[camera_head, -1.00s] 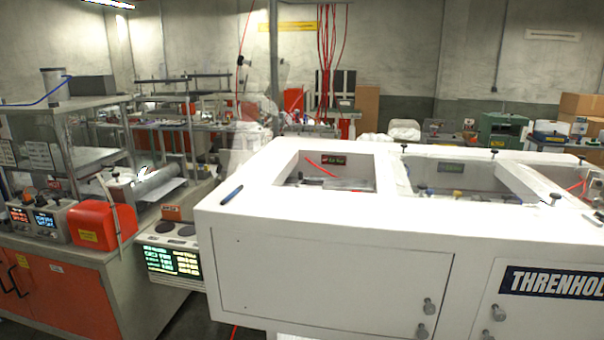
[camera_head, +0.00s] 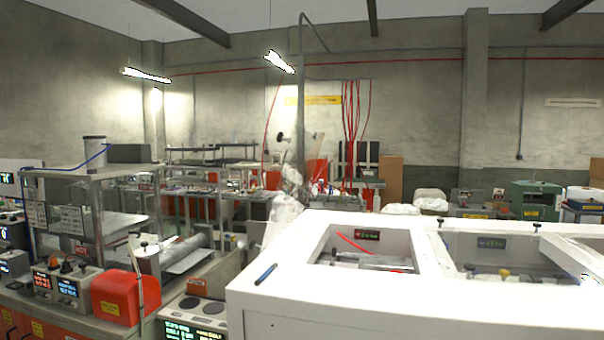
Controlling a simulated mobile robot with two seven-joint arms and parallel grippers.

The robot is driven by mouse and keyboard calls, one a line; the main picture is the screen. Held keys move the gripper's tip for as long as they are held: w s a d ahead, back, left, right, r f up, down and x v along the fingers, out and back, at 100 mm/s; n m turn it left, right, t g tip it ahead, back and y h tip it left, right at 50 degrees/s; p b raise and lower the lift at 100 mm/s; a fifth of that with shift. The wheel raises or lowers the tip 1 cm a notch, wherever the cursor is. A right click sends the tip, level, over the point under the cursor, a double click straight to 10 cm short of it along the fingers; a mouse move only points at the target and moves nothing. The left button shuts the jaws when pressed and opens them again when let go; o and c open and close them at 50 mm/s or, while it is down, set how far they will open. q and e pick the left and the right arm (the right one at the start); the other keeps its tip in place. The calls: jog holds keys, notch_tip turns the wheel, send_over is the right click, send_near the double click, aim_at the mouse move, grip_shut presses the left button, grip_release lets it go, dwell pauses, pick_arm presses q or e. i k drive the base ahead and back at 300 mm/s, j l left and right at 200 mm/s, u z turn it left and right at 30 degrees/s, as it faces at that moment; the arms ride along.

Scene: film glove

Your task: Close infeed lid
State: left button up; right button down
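The white machine (camera_head: 330,300) stands at the lower right, with windowed openings in its top. The near left opening (camera_head: 365,245) is uncovered, and a red strip and metal parts show inside it. A faint, see-through panel with dark knobs (camera_head: 283,137) stands raised behind the machine's left end; it looks like the open infeed lid, but its edges are hard to make out. Crumpled clear film (camera_head: 286,208) shows below it, by the machine's back left corner. Neither of my grippers is in view.
A dark blue pen-like object (camera_head: 265,274) lies on the machine's top left edge. To the left are a hot plate unit (camera_head: 195,310), a red box (camera_head: 118,296) and a metal shelf (camera_head: 95,172). Benches with equipment fill the back.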

aim_at(303, 183)
jog(key=i+j+z, duration=0.25)
jog(key=j, duration=0.8)
jog(key=i+j+z, duration=0.25)
jog(key=j, duration=0.8)
jog(key=j+z, duration=0.25)
jog(key=j, duration=1.4)
jog(key=i+j+u, duration=0.6)
jog(key=u, duration=0.2)
